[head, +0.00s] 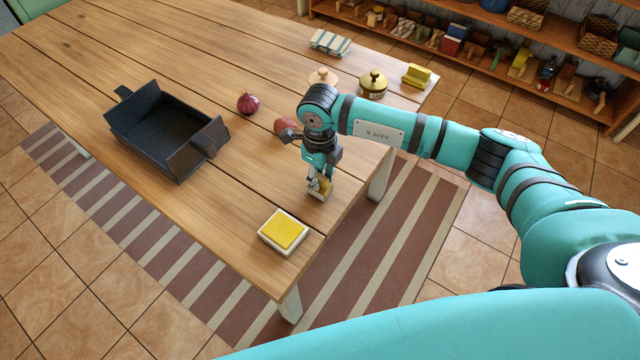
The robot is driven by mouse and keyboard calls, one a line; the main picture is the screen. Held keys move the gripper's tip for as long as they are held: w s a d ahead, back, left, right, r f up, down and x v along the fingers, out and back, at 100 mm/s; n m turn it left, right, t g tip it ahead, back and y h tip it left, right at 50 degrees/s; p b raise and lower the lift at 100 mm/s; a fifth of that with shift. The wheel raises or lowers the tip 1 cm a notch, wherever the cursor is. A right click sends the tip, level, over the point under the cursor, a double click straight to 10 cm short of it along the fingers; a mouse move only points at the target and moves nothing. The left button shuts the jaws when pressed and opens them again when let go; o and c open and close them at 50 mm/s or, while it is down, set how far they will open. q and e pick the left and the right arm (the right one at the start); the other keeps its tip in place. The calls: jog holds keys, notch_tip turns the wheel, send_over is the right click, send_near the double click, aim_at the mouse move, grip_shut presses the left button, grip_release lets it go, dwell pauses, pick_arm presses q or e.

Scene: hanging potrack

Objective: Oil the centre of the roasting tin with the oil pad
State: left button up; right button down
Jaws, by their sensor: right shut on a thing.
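The roasting tin (190,155) is a dark, rectangular, open tin with upright end handles, on the left part of the wooden table. Its visible inside looks empty. My right gripper (318,181) points down near the table's right edge and is shut on a small yellowish block, which looks like the oil pad (320,193). The fingers hide part of the pad. The gripper is to the right of the tin and well apart from it. A square pale dish with a yellow top (283,231) lies at the table's near corner, below the gripper in the picture. My left gripper is not in view.
A red onion (248,103) lies between tin and right arm. A reddish-brown item (285,125) is partly hidden by the arm. A brass pot (373,84), wooden-lidded item (322,77), yellow block (416,75) and striped cloth (330,42) are farther back. Bare table (215,205) lies between tin and dish.

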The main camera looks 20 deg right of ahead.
aim_at(321, 177)
jog(key=shift+r+p, duration=1.5)
jog(key=shift+r, duration=1.2)
jog(key=shift+s+d+r+n, duration=0.15)
jog(key=shift+r+n, duration=0.15)
jog(key=shift+n, duration=0.2)
jog(key=s+d+r+n, duration=0.2)
jog(key=s+r+n, duration=0.4)
jog(key=n, duration=0.7)
jog(key=s+d+r+n, duration=0.1)
jog(key=s+r+n, duration=0.5)
jog(key=n, duration=0.8)
jog(key=shift+s+d, duration=0.4)
jog(key=shift+s, duration=0.4)
